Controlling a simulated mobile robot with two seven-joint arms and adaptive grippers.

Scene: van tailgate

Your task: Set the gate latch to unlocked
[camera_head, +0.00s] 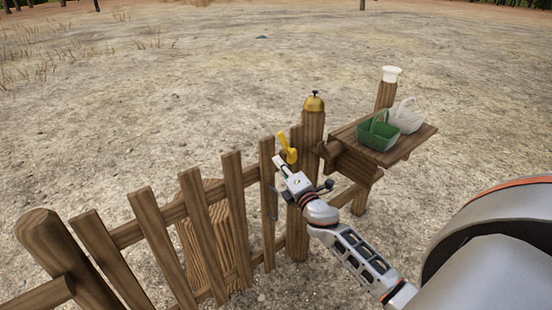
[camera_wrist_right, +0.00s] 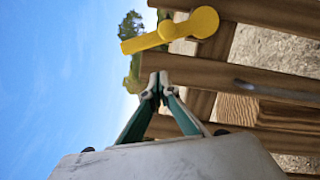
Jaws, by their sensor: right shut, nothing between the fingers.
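The yellow gate latch (camera_head: 288,148) is on the wooden gate (camera_head: 232,200), near the top of its right end beside a thick post. Its lever is tilted in the head view. In the right wrist view the latch (camera_wrist_right: 172,31) has a round knob end and a straight bar, beyond the fingertips. My right gripper (camera_head: 279,162) is just below and left of the latch in the head view. In the right wrist view its two fingers (camera_wrist_right: 160,84) meet at the tips, with nothing between them. A gap shows there between fingertips and latch. My left gripper is out of view.
A brass bell (camera_head: 314,104) tops the gate post (camera_head: 312,128). To its right, a wooden shelf (camera_head: 407,147) bears a green basket (camera_head: 372,136) and a white basket (camera_head: 405,116). A white cup-like thing (camera_head: 391,74) tops the post behind. Open bare ground lies beyond.

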